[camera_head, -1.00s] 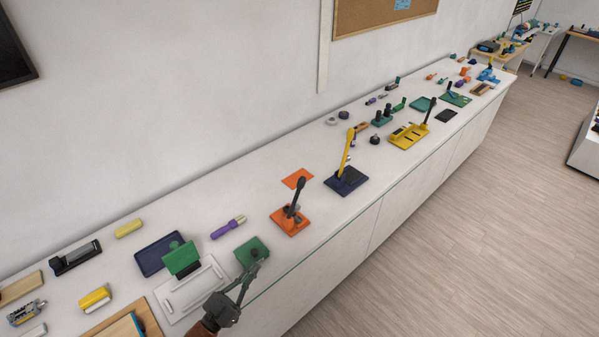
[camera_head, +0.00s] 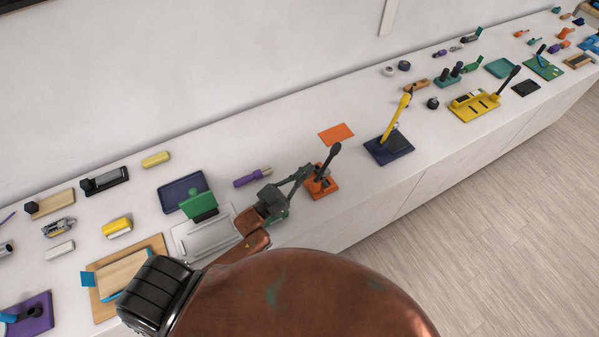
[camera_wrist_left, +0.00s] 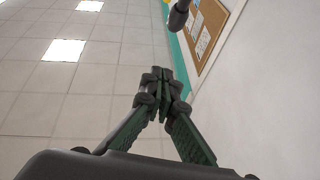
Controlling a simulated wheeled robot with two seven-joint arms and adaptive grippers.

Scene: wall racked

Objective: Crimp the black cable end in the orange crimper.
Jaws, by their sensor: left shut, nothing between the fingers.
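The orange crimper (camera_head: 325,190) stands near the front edge of the counter, its black lever (camera_head: 332,156) tilted up. My left gripper (camera_head: 308,170) comes in from the left with its fingertips right at the crimper, overlapping its left side; I cannot tell whether they touch. Its fingertips (camera_wrist_left: 161,76) are together and empty in the left wrist view, which looks up at the ceiling. A dark rounded handle end (camera_wrist_left: 178,16), probably the lever's, is just beyond them. I cannot make out the black cable end. My right gripper is out of view.
An orange mat (camera_head: 336,133) lies behind the crimper. A navy press with a yellow lever (camera_head: 397,122) stands to its right. A purple tool (camera_head: 252,177), a white tray (camera_head: 205,238) and a green piece (camera_head: 199,205) are to the left. My copper-coloured arm covers the lower middle.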

